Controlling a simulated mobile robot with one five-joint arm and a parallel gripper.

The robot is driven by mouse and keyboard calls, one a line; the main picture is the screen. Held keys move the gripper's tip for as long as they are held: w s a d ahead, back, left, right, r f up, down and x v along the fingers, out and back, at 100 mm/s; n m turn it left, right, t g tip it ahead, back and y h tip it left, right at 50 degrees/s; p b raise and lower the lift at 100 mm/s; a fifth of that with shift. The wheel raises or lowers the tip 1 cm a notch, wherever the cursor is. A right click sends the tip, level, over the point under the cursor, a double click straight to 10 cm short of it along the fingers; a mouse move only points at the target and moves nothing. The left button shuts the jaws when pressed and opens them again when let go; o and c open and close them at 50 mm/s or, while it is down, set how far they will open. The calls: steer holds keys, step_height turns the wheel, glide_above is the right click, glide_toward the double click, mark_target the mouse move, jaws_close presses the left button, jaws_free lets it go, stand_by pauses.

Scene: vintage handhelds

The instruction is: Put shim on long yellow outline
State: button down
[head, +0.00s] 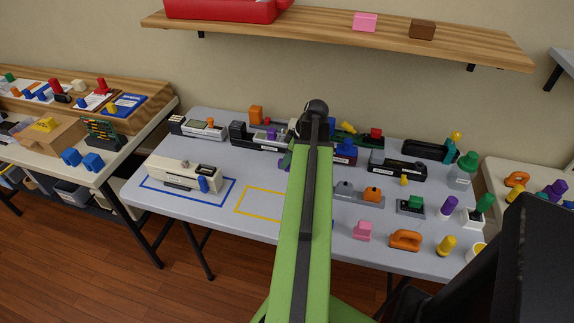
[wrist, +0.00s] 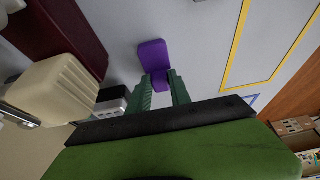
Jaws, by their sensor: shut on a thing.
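A purple piece (wrist: 153,54), which looks like the shim, is between the green fingertips of my gripper (wrist: 160,80) in the wrist view. My gripper is shut on its near end, and its wider part sticks out beyond the fingers. The long yellow outline (head: 241,203) lies on the grey table in the head view, its right part hidden behind my arm. It also shows in the wrist view (wrist: 232,50), to the right of the purple piece and apart from it. In the head view my arm hides most of the gripper and piece.
A blue outline (head: 187,204) with a cream device (head: 185,174) in it lies left of the yellow one. Several devices line the table's back. A pink block (head: 362,230) and an orange handle (head: 405,240) are at the front right. The yellow outline's visible inside is clear.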

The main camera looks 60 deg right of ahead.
steer(key=shift+f, duration=0.15)
steer(key=c, duration=1.2)
jaws_free()
steer(key=shift+r, duration=0.2)
steer(key=shift+r, duration=0.25)
steer(key=p+v, duration=1.1)
steer(key=shift+s+r, duration=0.2)
steer(key=shift+r, duration=0.15)
